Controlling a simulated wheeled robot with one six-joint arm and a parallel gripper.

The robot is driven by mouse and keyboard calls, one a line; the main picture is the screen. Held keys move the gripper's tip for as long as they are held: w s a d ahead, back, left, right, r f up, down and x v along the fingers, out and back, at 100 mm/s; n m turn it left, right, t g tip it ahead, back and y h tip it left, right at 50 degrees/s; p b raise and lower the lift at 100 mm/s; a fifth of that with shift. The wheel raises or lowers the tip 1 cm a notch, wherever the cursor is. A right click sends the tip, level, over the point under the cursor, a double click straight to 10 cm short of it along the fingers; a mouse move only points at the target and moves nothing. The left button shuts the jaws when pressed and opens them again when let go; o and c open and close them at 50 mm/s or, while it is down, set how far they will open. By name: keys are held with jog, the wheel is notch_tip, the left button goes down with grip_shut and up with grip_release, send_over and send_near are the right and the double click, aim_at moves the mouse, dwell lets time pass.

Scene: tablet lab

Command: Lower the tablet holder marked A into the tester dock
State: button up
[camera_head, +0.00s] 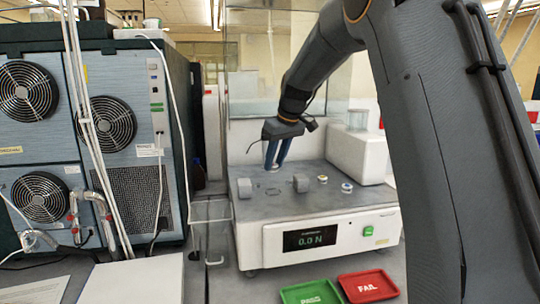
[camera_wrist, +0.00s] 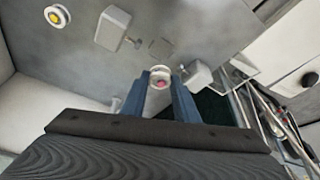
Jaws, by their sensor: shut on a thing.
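My gripper (camera_head: 277,166) points down over the tester deck (camera_head: 225,172). In the wrist view my gripper's two blue fingers (camera_wrist: 160,88) close on a small white round holder (camera_wrist: 159,73) with a pinkish tablet in it. No letter A is readable on it. In the head view the fingers largely hide this holder. Exact alignment cannot be told.
Two other round holders (camera_head: 322,180) (camera_head: 347,187) stand on the deck, right of the blocks. A white box (camera_head: 358,155) stands behind them. The front display (camera_head: 310,238) reads 0.0 N. A green PASS tray (camera_head: 311,293) and red FAIL tray (camera_head: 367,287) lie in front.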

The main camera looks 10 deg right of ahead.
jog(key=shift+w, duration=0.3)
jog(key=shift+f+b, duration=2.35)
jog(key=shift+f, duration=1)
jog(key=shift+s, duration=0.15)
jog(key=shift+f, duration=0.5)
dwell(0.4)
jog(key=o, duration=1.1)
